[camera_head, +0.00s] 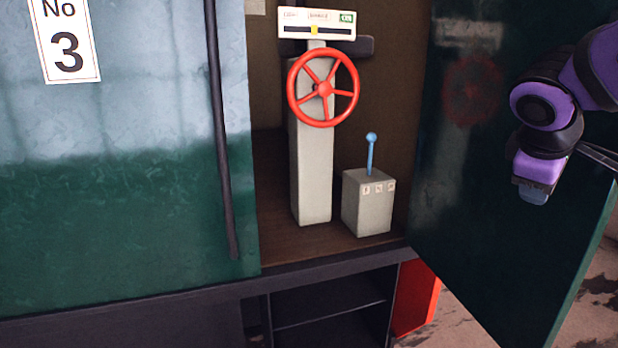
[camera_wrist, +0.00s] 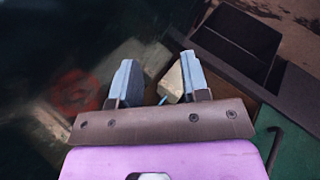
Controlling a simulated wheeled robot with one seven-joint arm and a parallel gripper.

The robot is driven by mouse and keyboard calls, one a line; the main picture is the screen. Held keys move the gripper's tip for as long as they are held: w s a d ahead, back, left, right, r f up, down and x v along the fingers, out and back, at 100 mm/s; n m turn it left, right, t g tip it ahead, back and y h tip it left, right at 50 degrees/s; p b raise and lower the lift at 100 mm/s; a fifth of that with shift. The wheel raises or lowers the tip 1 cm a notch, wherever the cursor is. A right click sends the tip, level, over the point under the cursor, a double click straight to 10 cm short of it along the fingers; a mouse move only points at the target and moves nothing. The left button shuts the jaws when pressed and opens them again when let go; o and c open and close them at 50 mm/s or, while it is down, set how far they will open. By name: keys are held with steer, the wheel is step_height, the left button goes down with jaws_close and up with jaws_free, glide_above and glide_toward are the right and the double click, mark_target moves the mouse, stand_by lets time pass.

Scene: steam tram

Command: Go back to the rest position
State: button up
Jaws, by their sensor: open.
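My purple arm reaches in at the upper right of the head view. My gripper (camera_head: 534,192) hangs in front of the open dark green door, to the right of the tram cab opening. In the wrist view, my gripper (camera_wrist: 158,84) shows two grey-blue fingers spread apart with nothing between them. Past the fingers, part of a pale box (camera_wrist: 172,82) and a small blue piece show, partly hidden. The gripper touches none of the controls.
A red handwheel (camera_head: 323,88) sits on a pale column (camera_head: 311,180). A blue lever (camera_head: 371,153) stands upright on a pale box (camera_head: 367,205). The open green door (camera_head: 480,230) is close to my arm. A dark handrail (camera_head: 220,130) runs along the left panel.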

steer(key=s+a+f+m+y, duration=0.1)
steer(key=s+a+m+y, duration=0.1)
steer(key=s, duration=0.5)
steer(key=s+a+f+m+y, duration=0.1)
steer(key=s+a+m+y, duration=0.2)
steer(key=s+m, duration=0.2)
steer(key=shift+s+a+f+y, duration=0.3)
steer(key=shift+s+f, duration=0.05)
steer(key=shift+s, duration=0.9)
